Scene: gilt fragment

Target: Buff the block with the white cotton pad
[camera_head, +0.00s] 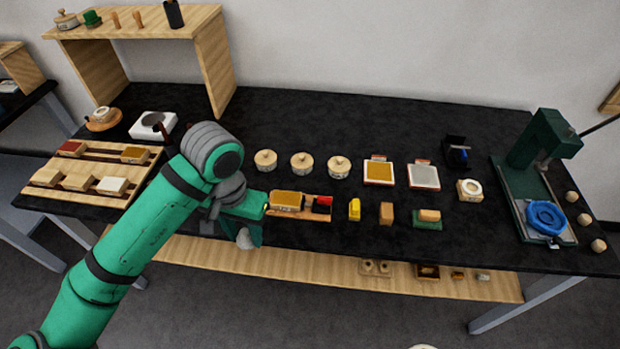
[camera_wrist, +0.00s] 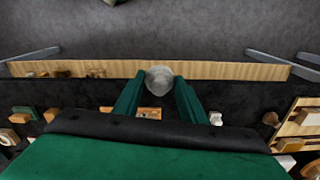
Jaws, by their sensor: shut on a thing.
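My gripper (camera_head: 249,232) is shut on the white cotton pad (camera_head: 245,239), which hangs below the fingertips near the table's front edge. In the wrist view the pad is a round grey-white shape (camera_wrist: 159,79) between the two green fingers (camera_wrist: 159,96). A block with a gold top (camera_head: 288,199) sits on a wooden holder (camera_head: 318,216) with a red piece (camera_head: 323,202) at its right end. The pad is left of and in front of this block, apart from it. My gripper hides the holder's left end in the head view.
Right of the holder stand a yellow piece (camera_head: 354,209), an orange-brown block (camera_head: 386,213) and a block on a green base (camera_head: 428,215). Several round lidded pots (camera_head: 302,163) stand behind. A slatted rack (camera_head: 52,196) with several blocks lies left. A green press (camera_head: 540,145) stands right.

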